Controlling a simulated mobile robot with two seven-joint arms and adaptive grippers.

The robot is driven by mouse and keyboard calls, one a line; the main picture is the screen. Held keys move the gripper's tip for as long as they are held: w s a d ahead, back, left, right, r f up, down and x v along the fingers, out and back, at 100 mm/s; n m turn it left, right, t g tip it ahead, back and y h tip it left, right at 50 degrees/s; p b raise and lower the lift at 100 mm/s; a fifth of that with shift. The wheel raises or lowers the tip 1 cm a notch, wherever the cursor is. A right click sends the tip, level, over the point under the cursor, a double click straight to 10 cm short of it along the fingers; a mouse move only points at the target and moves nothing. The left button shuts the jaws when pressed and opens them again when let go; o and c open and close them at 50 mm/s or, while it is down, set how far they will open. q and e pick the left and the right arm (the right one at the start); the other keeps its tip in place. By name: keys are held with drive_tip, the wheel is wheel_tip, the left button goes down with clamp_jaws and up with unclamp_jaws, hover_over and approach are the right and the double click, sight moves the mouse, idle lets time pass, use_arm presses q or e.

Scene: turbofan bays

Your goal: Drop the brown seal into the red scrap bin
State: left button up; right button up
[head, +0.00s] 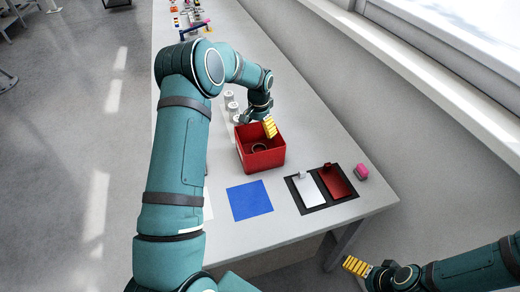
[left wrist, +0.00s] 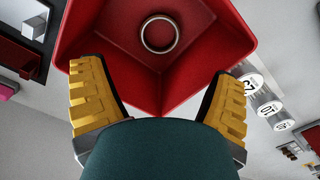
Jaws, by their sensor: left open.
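The red scrap bin (head: 262,162) stands on the table, and its inside fills the top of the left wrist view (left wrist: 110,35). The brown seal (left wrist: 142,36), a thin ring, lies flat on the bin's floor. It also shows inside the bin in the head view (head: 259,144), partly hidden by the front wall. My left gripper (left wrist: 160,80) is open and empty above the bin, its yellow fingers wide apart and clear of the seal. My right gripper (head: 357,267) is off the table's front right, with its jaw opening unclear.
A blue mat (head: 250,200) lies in front of the bin. A black board with a white plate (head: 308,190) and a dark red plate (head: 336,182) lies right of it, beside a pink block (head: 361,172). Several white-topped cylinders (head: 231,105) stand behind the bin.

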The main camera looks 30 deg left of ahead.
use_arm(q)
wheel_tip(320, 180, up, 12)
idle(0.6)
